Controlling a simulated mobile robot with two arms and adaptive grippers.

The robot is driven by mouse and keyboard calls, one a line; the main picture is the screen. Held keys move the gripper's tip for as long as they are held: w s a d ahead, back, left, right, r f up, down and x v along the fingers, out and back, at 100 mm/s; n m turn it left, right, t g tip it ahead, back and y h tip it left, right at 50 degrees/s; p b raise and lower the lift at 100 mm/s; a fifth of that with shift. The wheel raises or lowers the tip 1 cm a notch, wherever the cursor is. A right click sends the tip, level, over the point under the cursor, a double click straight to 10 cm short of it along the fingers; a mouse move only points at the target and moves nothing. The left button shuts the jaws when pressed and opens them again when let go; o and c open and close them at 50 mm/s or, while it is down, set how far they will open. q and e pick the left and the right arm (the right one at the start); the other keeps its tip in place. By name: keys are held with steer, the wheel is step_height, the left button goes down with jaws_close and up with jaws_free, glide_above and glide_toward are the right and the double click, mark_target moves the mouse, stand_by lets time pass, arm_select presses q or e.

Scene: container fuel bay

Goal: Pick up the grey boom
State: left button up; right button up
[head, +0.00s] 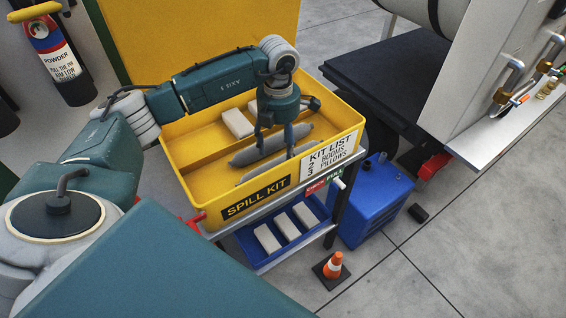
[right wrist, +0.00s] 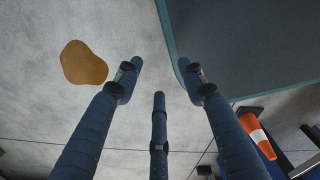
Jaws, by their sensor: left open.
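Two long grey booms lie in the yellow spill kit bin (head: 188,178) in the head view. The far boom (head: 243,157) runs slantwise across the bin; the near boom (head: 258,172) lies beside it, nearer the bin's front wall. My left gripper (head: 274,140) points down into the bin with its fingers apart over the booms. The fingers partly cover both booms, and I cannot tell if they touch either one. My right gripper (right wrist: 162,75) shows in the right wrist view with its fingers spread and nothing between them, above the concrete floor.
White pillows (head: 237,123) lie in the bin's far part. A blue tray (head: 245,238) with 3 white blocks is on the shelf below. A kit list sign (head: 332,157) stands at the bin's right corner. A blue container (head: 372,200) and a traffic cone (head: 333,266) stand nearby.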

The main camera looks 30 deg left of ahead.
mark_target(281, 157)
arm_select(q)
steer(key=f, duration=0.1)
steer(key=f+p, duration=0.1)
steer(key=f, duration=0.1)
steer(key=shift+d+f, duration=0.25)
steer(key=shift+f, duration=0.65)
steer(key=c, duration=0.7)
steer(key=shift+c, duration=1.4)
arm_select(e)
steer(key=shift+w+a+r, duration=0.1)
steer(key=shift+w+r, duration=0.6)
steer(key=shift+r, duration=0.15)
arm_select(q)
steer(key=shift+w, duration=0.1)
arm_select(e)
steer(key=shift+w, duration=0.1)
